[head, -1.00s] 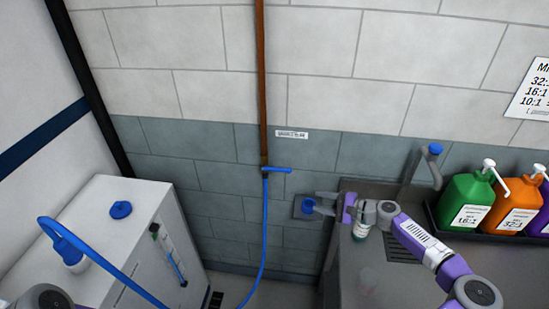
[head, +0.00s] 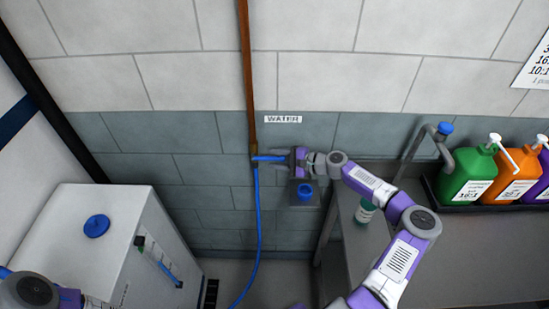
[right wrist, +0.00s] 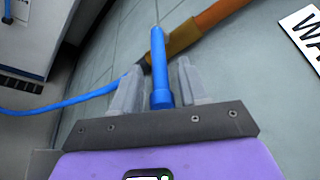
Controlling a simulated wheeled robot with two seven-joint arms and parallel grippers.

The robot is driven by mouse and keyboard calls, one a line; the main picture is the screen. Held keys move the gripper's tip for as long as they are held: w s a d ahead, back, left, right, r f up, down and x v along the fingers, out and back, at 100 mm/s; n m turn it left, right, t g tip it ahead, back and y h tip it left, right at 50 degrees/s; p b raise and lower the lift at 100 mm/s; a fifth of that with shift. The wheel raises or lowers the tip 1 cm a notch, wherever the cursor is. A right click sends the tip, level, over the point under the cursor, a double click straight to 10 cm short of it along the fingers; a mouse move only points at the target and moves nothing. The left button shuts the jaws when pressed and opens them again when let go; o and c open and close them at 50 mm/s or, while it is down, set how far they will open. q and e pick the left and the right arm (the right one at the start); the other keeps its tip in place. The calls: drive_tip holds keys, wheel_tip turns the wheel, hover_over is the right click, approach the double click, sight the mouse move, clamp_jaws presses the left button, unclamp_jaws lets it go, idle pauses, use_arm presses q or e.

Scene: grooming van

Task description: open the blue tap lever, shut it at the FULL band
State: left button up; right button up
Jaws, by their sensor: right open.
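The blue tap lever (head: 263,158) sticks out to the right, level, from the brass tap at the foot of a copper pipe (head: 248,80). My right gripper (head: 280,158) is open at the lever. In the right wrist view the blue lever (right wrist: 158,65) lies between the two open fingers (right wrist: 158,88), with a gap at each side. The white tank (head: 75,225) stands at the left, with a sight tube (head: 160,263) on its side. The tube has a green mark near its top; its band lettering is unreadable. My left gripper is out of view.
A blue hose (head: 258,225) hangs below the tap. A blue cap (head: 97,226) lies on the tank. A blue cup-like piece (head: 305,192) sits right below my gripper. A grey counter (head: 470,250) holds a small bottle (head: 365,211) and coloured jugs (head: 467,178).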

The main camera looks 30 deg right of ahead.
drive_tip(key=shift+w+a, duration=0.25)
drive_tip(key=shift+w, duration=0.05)
drive_tip(key=shift+f, duration=0.1)
clamp_jaws()
